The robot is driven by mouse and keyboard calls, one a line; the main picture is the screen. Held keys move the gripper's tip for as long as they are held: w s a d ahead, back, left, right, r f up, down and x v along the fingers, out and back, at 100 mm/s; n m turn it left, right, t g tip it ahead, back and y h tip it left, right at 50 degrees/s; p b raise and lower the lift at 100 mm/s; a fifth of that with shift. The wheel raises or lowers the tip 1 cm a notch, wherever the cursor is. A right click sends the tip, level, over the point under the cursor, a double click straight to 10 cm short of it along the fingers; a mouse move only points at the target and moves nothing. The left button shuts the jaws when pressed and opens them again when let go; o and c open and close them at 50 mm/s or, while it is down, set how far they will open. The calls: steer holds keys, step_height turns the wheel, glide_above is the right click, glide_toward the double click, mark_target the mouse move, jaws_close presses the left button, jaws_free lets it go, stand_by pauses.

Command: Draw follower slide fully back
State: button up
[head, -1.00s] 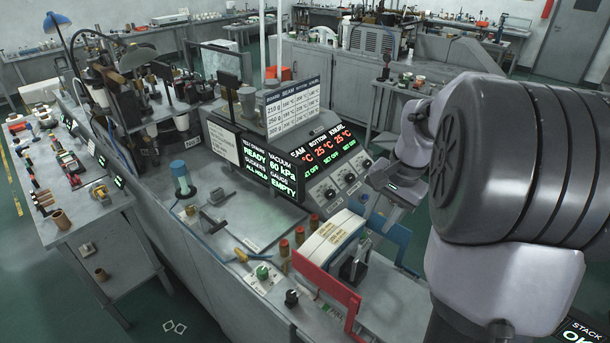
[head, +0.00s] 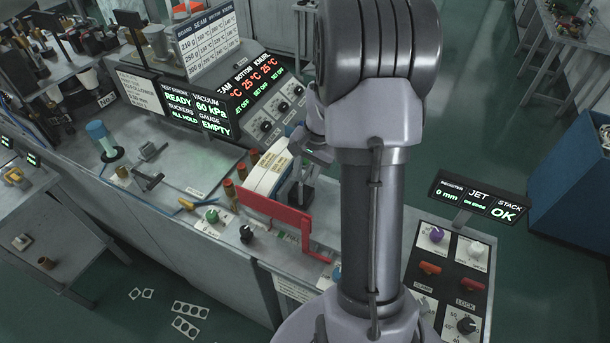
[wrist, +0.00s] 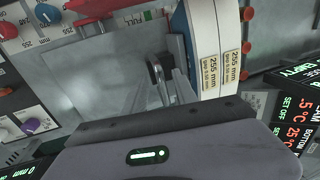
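The likely follower slide is a dark block with an upright handle (head: 298,193), just right of the white board stack (head: 265,175) in the head view. In the wrist view its dark looped handle (wrist: 156,72) stands in the middle, over a pale metal bed, with the stack labelled 255 mm (wrist: 212,50) to its right. A blue face (wrist: 180,32) lines the stack's near side. My gripper (head: 311,150) is over the handle in the head view. Its fingers are hard to separate from the handle, so I cannot tell whether they are open or touching it.
A red bar (head: 275,213) runs along the front of the stack bay. Several red-topped posts (head: 229,187) stand left of the stack. A display console (head: 200,105) rises behind. A control panel (head: 450,265) with knobs and switches is at the right.

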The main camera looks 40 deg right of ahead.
steer(key=shift+f, duration=0.4)
jaws_close()
stand_by(1.2)
